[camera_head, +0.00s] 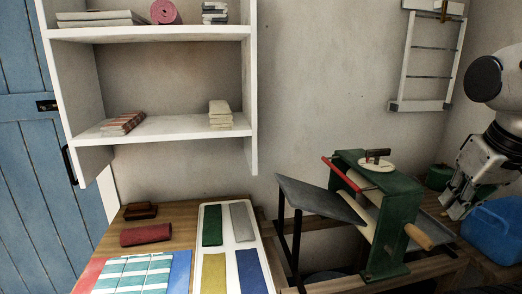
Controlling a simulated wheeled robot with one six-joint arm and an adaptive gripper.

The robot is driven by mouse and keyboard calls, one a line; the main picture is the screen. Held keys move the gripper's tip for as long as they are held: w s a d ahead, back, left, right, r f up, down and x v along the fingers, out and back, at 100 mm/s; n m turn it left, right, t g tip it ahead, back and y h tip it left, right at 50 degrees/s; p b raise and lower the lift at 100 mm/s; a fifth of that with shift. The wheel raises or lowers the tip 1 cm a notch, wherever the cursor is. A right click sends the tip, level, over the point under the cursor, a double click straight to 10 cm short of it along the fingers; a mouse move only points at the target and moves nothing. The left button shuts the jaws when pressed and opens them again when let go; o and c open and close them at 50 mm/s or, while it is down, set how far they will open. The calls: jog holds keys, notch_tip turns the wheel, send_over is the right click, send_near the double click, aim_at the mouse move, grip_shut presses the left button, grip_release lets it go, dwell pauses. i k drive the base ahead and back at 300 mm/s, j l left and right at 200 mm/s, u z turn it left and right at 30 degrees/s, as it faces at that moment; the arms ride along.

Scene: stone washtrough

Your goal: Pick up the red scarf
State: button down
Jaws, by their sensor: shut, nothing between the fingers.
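A dark red folded or rolled cloth (145,234), which looks like the red scarf, lies on the wooden table at the lower left. It lies left of a white tray (223,262) and apart from it. My gripper (455,207) is at the far right, beside the blue jug and far from the red cloth. Its fingers point down and are shut with nothing between them. A flat red piece (88,276) also shows at the table's left edge, partly cut off by the frame.
The tray holds green, grey, yellow and blue cloths in separate slots. Striped cloths (133,275) and a brown block (140,211) are near the red cloth. A green wringer (385,215) with a grey board (318,198) stands between my gripper and the table. White shelves (160,128) overhang behind.

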aim_at(133, 236)
jog(key=u, duration=1.3)
